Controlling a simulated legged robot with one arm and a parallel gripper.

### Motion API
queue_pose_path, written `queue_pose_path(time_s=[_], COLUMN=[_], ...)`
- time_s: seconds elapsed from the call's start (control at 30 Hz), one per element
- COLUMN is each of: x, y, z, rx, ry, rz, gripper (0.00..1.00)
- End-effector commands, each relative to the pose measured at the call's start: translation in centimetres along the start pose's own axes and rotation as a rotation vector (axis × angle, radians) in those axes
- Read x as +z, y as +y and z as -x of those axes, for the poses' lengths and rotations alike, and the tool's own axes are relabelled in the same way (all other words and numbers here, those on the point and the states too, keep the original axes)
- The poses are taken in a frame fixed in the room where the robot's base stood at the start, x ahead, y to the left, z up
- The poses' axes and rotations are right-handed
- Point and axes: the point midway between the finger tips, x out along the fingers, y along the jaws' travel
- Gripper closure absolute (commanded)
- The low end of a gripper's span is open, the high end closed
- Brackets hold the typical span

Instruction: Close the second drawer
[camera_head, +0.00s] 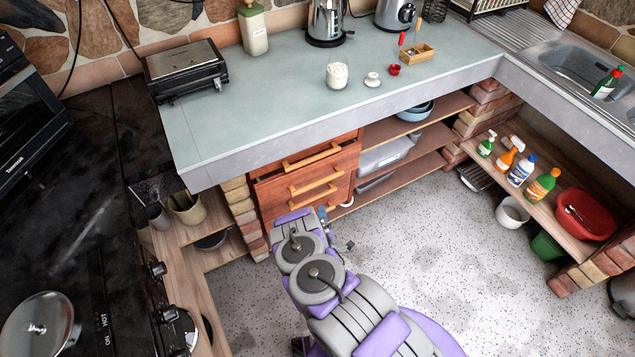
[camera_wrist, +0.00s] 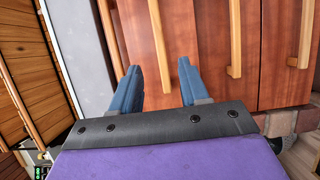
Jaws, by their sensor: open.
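The wooden drawer unit (camera_head: 283,190) sits under the counter, with three reddish fronts and pale bar handles. The second drawer's handle (camera_head: 313,181) is the middle one, below the top handle (camera_head: 311,156).
The counter edge (camera_wrist: 82,60) runs close to my gripper's left in the wrist view. Open shelves (camera_head: 400,165) lie right of the drawers, with a brick pillar (camera_head: 240,205) on the left. The speckled floor (camera_head: 430,230) is clear to the right.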

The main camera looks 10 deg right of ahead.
Motion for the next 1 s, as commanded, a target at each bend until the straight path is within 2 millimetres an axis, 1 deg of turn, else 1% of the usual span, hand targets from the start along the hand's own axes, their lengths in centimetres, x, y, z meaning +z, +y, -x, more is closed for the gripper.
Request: queue_pose_path(time_s=[0.07,0.37,0.7,0.9,1.0], x=[0.2,0.2,0.0,0.0,0.1], y=[0.2,0.2,0.0,0.0,-0.1], z=[-0.3,-3.1,-9.6,-12.8,-13.8], rx=[0.001,0.004,0.008,0.007,0.001], ry=[-0.003,-0.004,0.000,0.000,0.000], rz=[-0.003,-0.003,-0.001,0.000,0.000], gripper=[0.55,0.55,0.55,0.55,0.55])
